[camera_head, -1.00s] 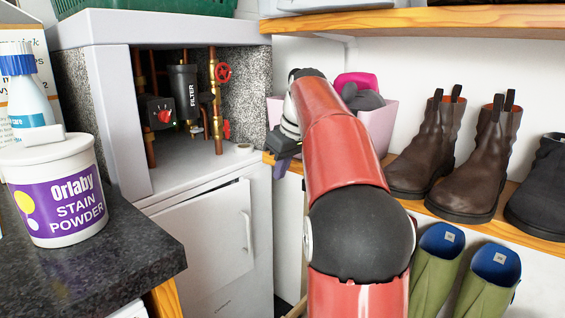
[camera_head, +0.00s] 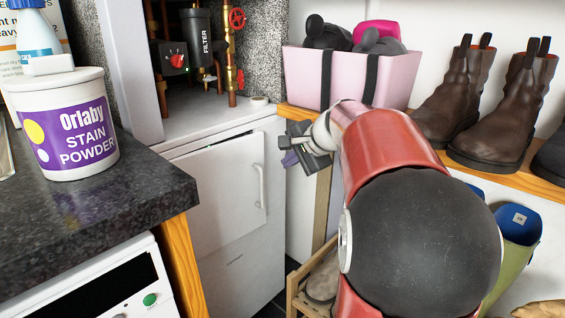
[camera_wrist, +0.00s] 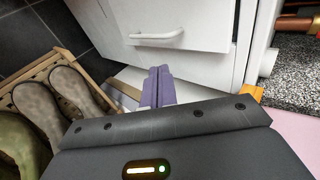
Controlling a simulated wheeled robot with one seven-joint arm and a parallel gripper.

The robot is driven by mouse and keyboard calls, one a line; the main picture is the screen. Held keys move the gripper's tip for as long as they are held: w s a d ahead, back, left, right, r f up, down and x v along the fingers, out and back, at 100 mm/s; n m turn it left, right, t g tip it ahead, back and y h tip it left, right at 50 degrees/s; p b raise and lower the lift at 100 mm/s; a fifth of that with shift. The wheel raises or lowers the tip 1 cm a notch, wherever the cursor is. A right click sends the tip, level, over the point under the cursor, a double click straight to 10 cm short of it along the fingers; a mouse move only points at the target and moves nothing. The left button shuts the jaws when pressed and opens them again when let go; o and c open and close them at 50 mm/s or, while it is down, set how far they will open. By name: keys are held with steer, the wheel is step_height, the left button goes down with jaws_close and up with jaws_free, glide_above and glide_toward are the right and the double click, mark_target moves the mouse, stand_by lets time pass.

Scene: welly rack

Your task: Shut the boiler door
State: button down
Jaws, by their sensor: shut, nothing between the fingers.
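The boiler door (camera_head: 220,205) is a white panel on the lower front of the boiler casing, with an upright bar handle (camera_head: 261,186) near its right edge. It seems to stand slightly out from the casing, but I cannot tell the gap exactly. My gripper (camera_head: 289,159) is right of the handle and apart from it in the head view. In the wrist view its purple fingers (camera_wrist: 160,72) are together and empty, pointing toward the door (camera_wrist: 190,22) and its handle (camera_wrist: 157,36). The fingers appear clear of both.
A dark worktop (camera_head: 95,225) with a stain powder tub (camera_head: 70,150) borders the left. At right, a wooden shelf (camera_head: 460,155) holds a pink basket (camera_head: 305,80) and brown boots (camera_head: 500,115). A low slatted rack (camera_head: 312,280) with footwear stands below my arm.

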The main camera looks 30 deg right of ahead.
mark_target(259, 159)
steer(key=w+r+p+x, duration=0.1)
steer(key=r+x, duration=0.1)
steer(key=x, duration=0.9)
steer(key=shift+w+a, duration=0.35)
steer(key=shift+w, duration=0.05)
steer(key=w, duration=0.1)
steer(key=w+n+y, duration=0.1)
steer(key=w+p, duration=0.1)
steer(key=shift+w+a, duration=0.2)
steer(key=shift+a, duration=0.15)
steer(key=shift+w+r+n, duration=0.1)
steer(key=shift+n, duration=0.2)
steer(key=shift+a, duration=0.1)
